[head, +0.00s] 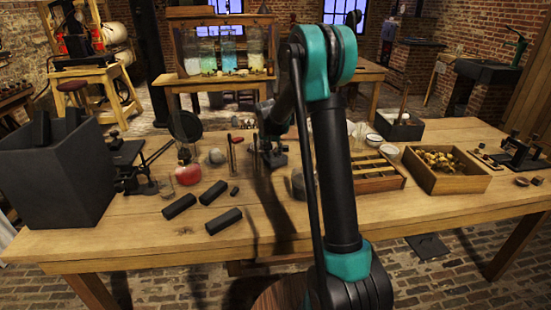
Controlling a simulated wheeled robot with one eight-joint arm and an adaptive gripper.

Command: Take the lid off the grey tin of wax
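A grey round vessel (298,184), possibly the tin of wax, stands on the workbench just left of my arm's upright link. The link hides much of it, and I cannot make out a lid. My gripper (270,158) is small and dark in this view, above the bench to the left of and behind that vessel. It appears apart from the vessel. I cannot tell whether its fingers are open or shut, or whether anything is between them.
Left on the workbench (270,245) are a dark box (60,180), a flask of red liquid (187,172) and black blocks (223,221). Right are a divided wooden tray (375,184) and a crate (460,182) of brass-coloured pieces. The bench's front strip is mostly clear.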

